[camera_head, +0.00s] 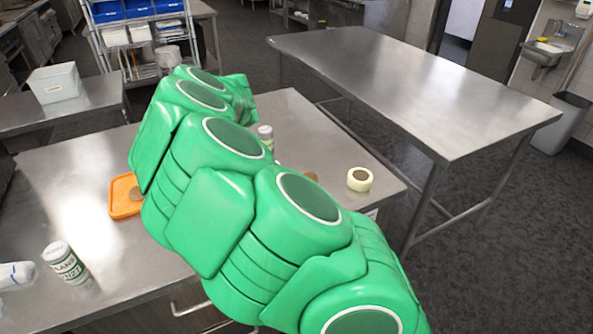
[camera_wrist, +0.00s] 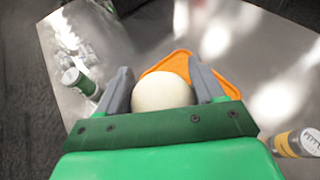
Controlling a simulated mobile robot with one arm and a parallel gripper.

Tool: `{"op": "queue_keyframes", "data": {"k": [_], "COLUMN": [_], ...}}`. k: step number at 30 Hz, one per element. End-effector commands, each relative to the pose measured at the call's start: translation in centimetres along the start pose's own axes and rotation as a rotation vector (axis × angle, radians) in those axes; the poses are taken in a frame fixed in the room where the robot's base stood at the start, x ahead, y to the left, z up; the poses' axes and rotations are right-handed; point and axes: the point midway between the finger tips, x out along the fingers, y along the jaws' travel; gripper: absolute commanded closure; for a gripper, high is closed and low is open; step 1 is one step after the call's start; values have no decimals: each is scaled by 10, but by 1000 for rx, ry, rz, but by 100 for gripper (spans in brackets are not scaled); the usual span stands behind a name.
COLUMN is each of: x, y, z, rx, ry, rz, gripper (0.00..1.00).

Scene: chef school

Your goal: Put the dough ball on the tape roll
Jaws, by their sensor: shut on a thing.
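The dough ball (camera_wrist: 162,92) is a pale cream ball, held between the two grey fingers of my gripper (camera_wrist: 160,85) in the wrist view. My gripper is shut on it, above an orange tray (camera_wrist: 178,62). In the head view my green arm hides the gripper and the ball. The tape roll (camera_head: 360,179) is a pale yellow ring with a brown core, lying flat near the right corner of the steel table, well apart from the tray. It is not seen in the wrist view.
The orange tray (camera_head: 121,205) lies left of my arm with a brownish round thing on it. A white and green can (camera_head: 66,263) stands at the front left. Another container (camera_head: 265,133) stands behind my arm. The table is bare around the tape roll. A second steel table (camera_head: 420,85) is empty.

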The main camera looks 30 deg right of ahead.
Motion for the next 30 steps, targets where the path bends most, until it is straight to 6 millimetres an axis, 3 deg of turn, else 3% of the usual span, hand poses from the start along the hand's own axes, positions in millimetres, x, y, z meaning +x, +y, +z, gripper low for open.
{"op": "queue_keyframes", "data": {"k": [6, 15, 30], "x": [-63, -146, -281], "y": [-39, -74, -95], "z": [-28, -64, -121], "rx": [22, 42, 84], "ry": [-1, -1, -1], "rz": [-49, -106, -205], "gripper": [66, 66, 66]}}
